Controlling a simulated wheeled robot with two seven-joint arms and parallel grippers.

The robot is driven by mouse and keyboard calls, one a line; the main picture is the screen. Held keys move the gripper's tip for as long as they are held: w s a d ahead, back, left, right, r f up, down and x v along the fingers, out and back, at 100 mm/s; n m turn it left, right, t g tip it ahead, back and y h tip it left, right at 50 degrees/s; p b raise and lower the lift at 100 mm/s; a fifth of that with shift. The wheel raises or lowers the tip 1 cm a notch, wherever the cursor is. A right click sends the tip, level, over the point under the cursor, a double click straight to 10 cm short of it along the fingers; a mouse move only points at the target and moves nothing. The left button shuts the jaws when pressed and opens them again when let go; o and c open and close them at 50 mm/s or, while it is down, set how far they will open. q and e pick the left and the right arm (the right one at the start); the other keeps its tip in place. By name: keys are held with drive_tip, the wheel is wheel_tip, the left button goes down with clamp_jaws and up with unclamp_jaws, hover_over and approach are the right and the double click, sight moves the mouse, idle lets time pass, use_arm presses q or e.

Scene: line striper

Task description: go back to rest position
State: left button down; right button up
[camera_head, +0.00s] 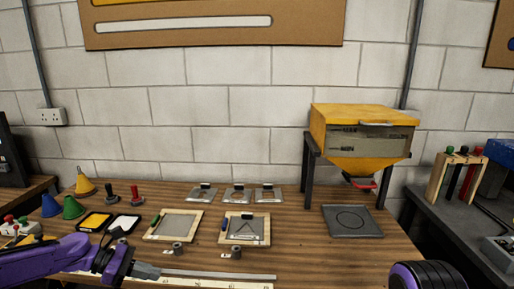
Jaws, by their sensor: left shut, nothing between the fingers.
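My left gripper (150,271) is low at the left of the head view, on a purple arm coming in from the left. Its dark fingers are shut with nothing between them, and they point right over the table's front part. A long pale strip (220,275) lies just to the right of the fingertips along the front edge. I cannot tell whether they touch. My right gripper does not show. A dark ribbed rounded part with a purple rim, at the bottom right, seems to be part of my right arm.
The wooden table (300,215) holds framed screens (174,225) (244,229), coloured cones (85,183) and small metal plates (238,195). A yellow hopper (362,130) stands on dark legs above a grey plate (351,221). A dark side bench (455,215) is at right. Free tabletop lies front right.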

use_arm(q)
drive_tip(key=s+d+f+m+y+b, duration=0.1)
drive_tip(key=s+d+f+y, duration=0.3)
drive_tip(key=f, duration=0.7)
drive_tip(key=s+d+f+m+y+b, duration=0.15)
drive_tip(key=s+d+f, duration=0.35)
drive_tip(key=f, duration=0.6)
drive_tip(key=s+a+f+m+g+y, duration=0.1)
drive_tip(key=s+f+m+y, duration=0.25)
drive_tip(key=s+f, duration=0.55)
drive_tip(key=s+a+m+t+y+b, duration=0.1)
drive_tip(key=s+a+m+y, duration=0.2)
drive_tip(key=s, duration=0.5)
drive_tip(key=s+a+m+t+y+b, duration=0.1)
drive_tip(key=s+a+m+y, duration=0.2)
drive_tip(key=s+a, duration=0.3)
drive_tip(key=shift+s+a+r+m, duration=0.35)
drive_tip(key=shift+s+m, duration=0.35)
drive_tip(key=shift+s, duration=0.45)
